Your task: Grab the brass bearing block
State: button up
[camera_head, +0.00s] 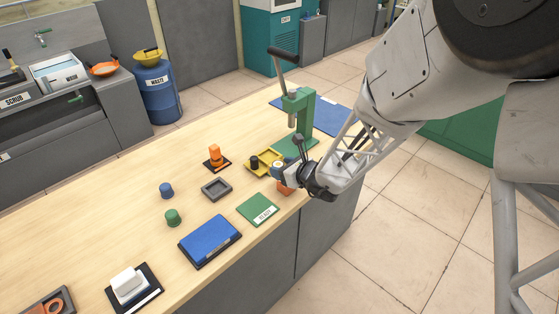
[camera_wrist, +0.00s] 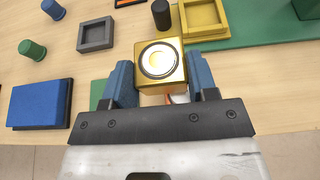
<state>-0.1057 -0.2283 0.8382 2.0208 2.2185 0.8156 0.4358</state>
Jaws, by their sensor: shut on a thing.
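The brass bearing block (camera_wrist: 172,83) is a gold cube with a pale round bearing in its top face. In the wrist view it sits between the two blue fingers of my gripper (camera_wrist: 161,78), which is shut on it with a finger on each side. In the head view my gripper (camera_head: 279,172) is over the right edge of the bench, by the yellow tray (camera_head: 265,170). The block is mostly hidden by the fingers there. I cannot tell whether its underside touches the bench.
A green press (camera_head: 298,108) stands just behind my gripper. A black cylinder (camera_wrist: 161,14) is close beyond the block. An orange piece (camera_head: 285,187) shows under my gripper. A grey square tray (camera_head: 216,189), a green pad (camera_head: 258,209) and a blue slab (camera_head: 210,238) lie left.

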jog(key=shift+s+d+r, duration=0.1)
jog(key=shift+s+d, duration=0.05)
jog(key=shift+s, duration=0.4)
jog(key=shift+s+d, duration=0.15)
jog(key=shift+s, duration=0.35)
jog(key=shift+s, duration=0.1)
